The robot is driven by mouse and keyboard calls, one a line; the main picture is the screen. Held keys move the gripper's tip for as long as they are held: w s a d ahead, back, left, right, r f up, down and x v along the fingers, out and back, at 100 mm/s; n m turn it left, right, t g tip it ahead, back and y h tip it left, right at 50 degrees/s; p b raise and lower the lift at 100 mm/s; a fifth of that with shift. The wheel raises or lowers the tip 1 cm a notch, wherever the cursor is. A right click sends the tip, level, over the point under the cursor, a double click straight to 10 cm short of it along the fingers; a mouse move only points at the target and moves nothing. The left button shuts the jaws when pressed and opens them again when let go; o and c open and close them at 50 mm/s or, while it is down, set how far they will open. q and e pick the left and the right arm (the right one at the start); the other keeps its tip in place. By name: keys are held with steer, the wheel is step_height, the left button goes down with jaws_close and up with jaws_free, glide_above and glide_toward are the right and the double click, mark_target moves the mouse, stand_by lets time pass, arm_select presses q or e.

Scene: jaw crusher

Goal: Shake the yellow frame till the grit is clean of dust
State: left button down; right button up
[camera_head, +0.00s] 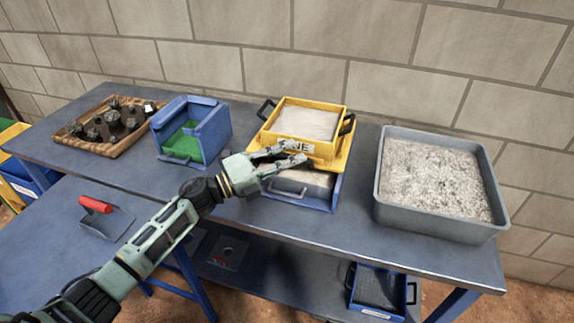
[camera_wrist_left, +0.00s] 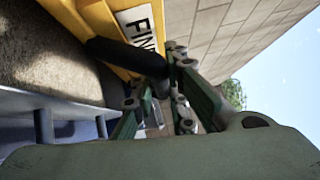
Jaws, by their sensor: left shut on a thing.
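The yellow frame (camera_head: 326,151), with a label on its front and black side handles, sits on a blue box (camera_head: 325,203) at the middle of the bench. Pale grey material (camera_head: 305,122) fills its top; I cannot tell grit from dust there. My left gripper (camera_head: 290,158) is at the frame's front, its fingers over part of the label. In the left wrist view its fingers (camera_wrist_left: 160,90) are closed around a black handle (camera_wrist_left: 125,56) beside the frame's yellow wall (camera_wrist_left: 95,20). My right gripper is out of view.
A grey tub of pale grit (camera_head: 385,205) stands to the right. A blue box with a green inside (camera_head: 225,130) and a wooden tray of dark parts (camera_head: 138,145) stand left. A red-handled scoop (camera_head: 108,221) lies on the lower-left table. A blue tray (camera_head: 364,302) sits below.

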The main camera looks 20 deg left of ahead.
arm_select(q)
steer(key=shift+s+a+f, duration=0.1)
steer(key=shift+s, duration=0.1)
steer(key=c, duration=2.2)
jaws_free()
steer(key=shift+o, duration=1)
steer(key=v, duration=1.2)
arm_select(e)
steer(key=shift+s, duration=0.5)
